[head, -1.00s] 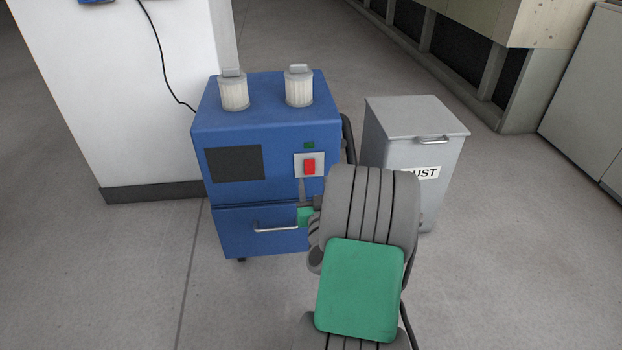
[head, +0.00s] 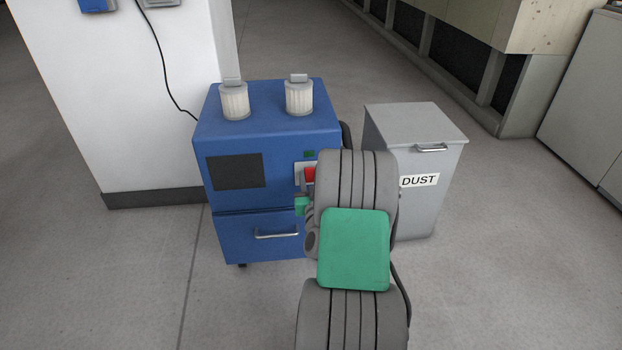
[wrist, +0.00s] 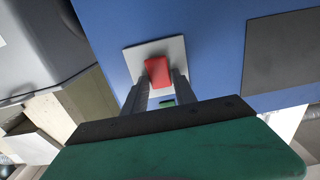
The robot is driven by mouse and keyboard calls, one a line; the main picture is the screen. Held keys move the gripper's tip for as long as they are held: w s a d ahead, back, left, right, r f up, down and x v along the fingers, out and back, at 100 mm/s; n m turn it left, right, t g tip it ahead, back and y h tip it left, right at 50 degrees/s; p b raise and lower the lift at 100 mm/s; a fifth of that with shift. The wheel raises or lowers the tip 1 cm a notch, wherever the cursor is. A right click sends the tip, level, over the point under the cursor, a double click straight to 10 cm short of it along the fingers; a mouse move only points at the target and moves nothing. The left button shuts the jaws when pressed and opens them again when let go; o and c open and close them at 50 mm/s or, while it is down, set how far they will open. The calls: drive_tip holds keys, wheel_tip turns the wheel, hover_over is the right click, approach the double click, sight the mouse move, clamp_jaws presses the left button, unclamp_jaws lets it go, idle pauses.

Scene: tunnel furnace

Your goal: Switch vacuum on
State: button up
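The blue vacuum unit (head: 278,180) stands left of centre in the head view, with a red switch (head: 309,175) on a light plate, partly hidden by my arm. A small green lamp-like square (head: 309,154) sits above it. In the wrist view the red switch (wrist: 158,71) is near the centre on its pale plate (wrist: 133,63). My gripper (wrist: 159,82) is open, its two grey fingers pointing at the plate, one on each side of the switch. I cannot tell whether they touch it. The fingertips are hidden in the head view.
A grey bin labelled DUST (head: 415,120) stands right of the vacuum. Two white filter canisters (head: 235,103) are on top of the vacuum. A white pillar (head: 150,120) with a black cable is behind left. The floor in front left is clear.

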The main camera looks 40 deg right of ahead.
clamp_jaws()
drive_tip(key=f+b, duration=0.1)
drive_tip(key=b, duration=0.2)
drive_tip(key=shift+t+h, duration=0.3)
drive_tip(key=shift+t, duration=0.1)
drive_tip(key=shift+r+t+h, duration=0.25)
drive_tip(key=shift+t+h, duration=0.05)
drive_tip(key=shift+t, duration=0.1)
drive_tip(key=shift+f+t+h, duration=0.25)
drive_tip(key=shift+t+h, duration=0.15)
drive_tip(key=shift+t, duration=0.3)
drive_tip(key=shift+o, duration=2.3)
unclamp_jaws()
drive_tip(key=shift+s, duration=0.1)
